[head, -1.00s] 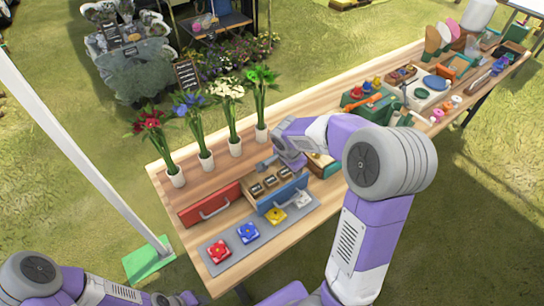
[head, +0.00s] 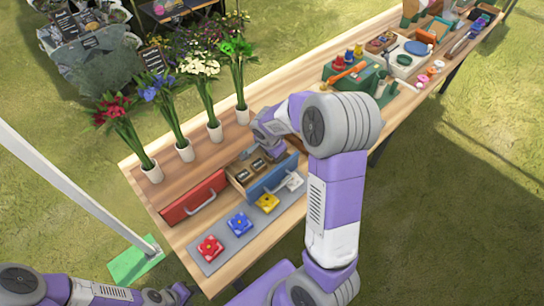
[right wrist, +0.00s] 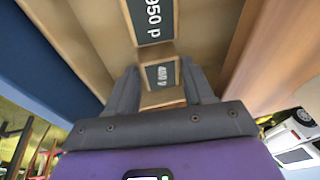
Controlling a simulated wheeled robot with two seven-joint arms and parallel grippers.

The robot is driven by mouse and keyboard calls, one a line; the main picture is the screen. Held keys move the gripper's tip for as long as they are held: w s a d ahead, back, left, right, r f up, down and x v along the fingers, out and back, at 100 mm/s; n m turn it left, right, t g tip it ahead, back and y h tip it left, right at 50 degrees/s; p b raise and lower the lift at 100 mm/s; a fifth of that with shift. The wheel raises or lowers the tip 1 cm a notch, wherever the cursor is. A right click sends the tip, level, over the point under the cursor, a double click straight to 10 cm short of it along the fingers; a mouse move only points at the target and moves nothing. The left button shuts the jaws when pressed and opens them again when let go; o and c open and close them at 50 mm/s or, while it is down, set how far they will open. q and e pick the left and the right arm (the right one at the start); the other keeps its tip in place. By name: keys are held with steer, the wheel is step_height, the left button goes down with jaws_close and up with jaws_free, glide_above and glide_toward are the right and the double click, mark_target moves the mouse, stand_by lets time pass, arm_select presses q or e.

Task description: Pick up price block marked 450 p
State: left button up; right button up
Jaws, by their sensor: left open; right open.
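Small dark price blocks with wooden edges sit in an open blue-fronted drawer (head: 272,180). One price block (head: 258,165) shows in the head view, its number too small to read. In the right wrist view a block marked 950 p (right wrist: 152,18) is at the top. A second block (right wrist: 160,75) lies between the fingertips of my right gripper (right wrist: 161,82); its label looks like 450 p but is blurred. My right gripper is open around that block, over the drawer. My left gripper (head: 180,293) is open and empty, low at the left, away from the table.
A shut red drawer (head: 195,197) is beside the blue one. A grey mat (head: 222,256) with coloured flower blocks lies in front. Several flower vases (head: 185,151) stand behind the drawers. A green box (head: 355,78) is farther right.

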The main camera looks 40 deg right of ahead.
steer(key=shift+c, duration=0.4)
steer(key=c, duration=0.6)
steer(key=shift+r, duration=0.1)
steer(key=shift+c, duration=0.2)
